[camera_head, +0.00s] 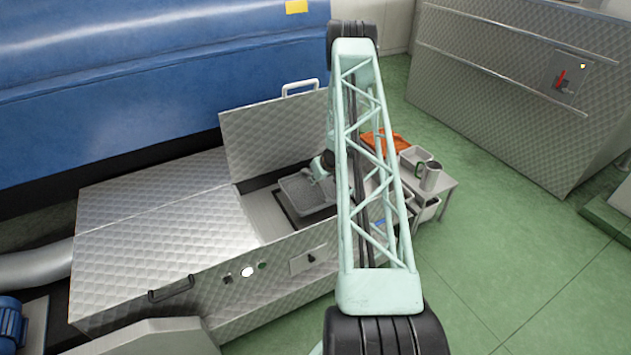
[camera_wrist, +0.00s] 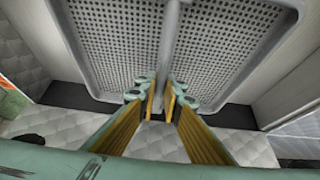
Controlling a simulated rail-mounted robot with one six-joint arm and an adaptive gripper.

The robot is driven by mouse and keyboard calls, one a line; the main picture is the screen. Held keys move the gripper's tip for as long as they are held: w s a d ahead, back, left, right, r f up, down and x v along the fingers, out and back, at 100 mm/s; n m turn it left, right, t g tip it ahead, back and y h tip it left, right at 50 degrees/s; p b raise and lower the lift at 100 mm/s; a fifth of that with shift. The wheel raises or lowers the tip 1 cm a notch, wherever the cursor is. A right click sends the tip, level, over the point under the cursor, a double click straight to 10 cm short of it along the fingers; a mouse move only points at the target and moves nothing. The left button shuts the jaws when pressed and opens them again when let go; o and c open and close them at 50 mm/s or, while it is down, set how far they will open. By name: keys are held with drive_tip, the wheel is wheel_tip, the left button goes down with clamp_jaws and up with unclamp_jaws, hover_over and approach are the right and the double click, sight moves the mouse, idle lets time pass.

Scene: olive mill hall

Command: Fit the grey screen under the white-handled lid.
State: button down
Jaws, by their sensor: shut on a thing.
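The grey screen (camera_head: 303,192) is a shallow perforated tray with a raised rim. In the wrist view the screen (camera_wrist: 225,45) fills the upper part, with a bar across its middle. My gripper (camera_head: 320,168) is shut on this bar; its yellow-padded fingers (camera_wrist: 165,103) show in the wrist view. The lid (camera_head: 270,130) stands raised, with its white handle (camera_head: 300,87) on top. The screen is over the opening (camera_head: 262,215) in front of the lid. Whether it touches the opening's edge is unclear, and my arm hides its right side.
A fixed patterned metal cover (camera_head: 150,220) lies left of the opening. The front panel carries buttons, a switch (camera_head: 308,259) and a black handle (camera_head: 171,289). A small table (camera_head: 447,186) with a metal jug (camera_head: 431,177) and trays stands right. Green floor (camera_head: 500,240) is free.

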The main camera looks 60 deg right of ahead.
sight(322, 188)
drive_tip(key=shift+f+b, duration=1.1)
drive_tip(key=shift+f, duration=0.75)
drive_tip(key=shift+f+b, duration=0.85)
drive_tip(key=shift+f, duration=0.8)
idle(0.3)
drive_tip(key=c, duration=2.7)
unclamp_jaws()
drive_tip(key=shift+v, duration=5.75)
drive_tip(key=shift+s+r, duration=0.15)
drive_tip(key=shift+r, duration=0.05)
drive_tip(key=shift+r, duration=0.1)
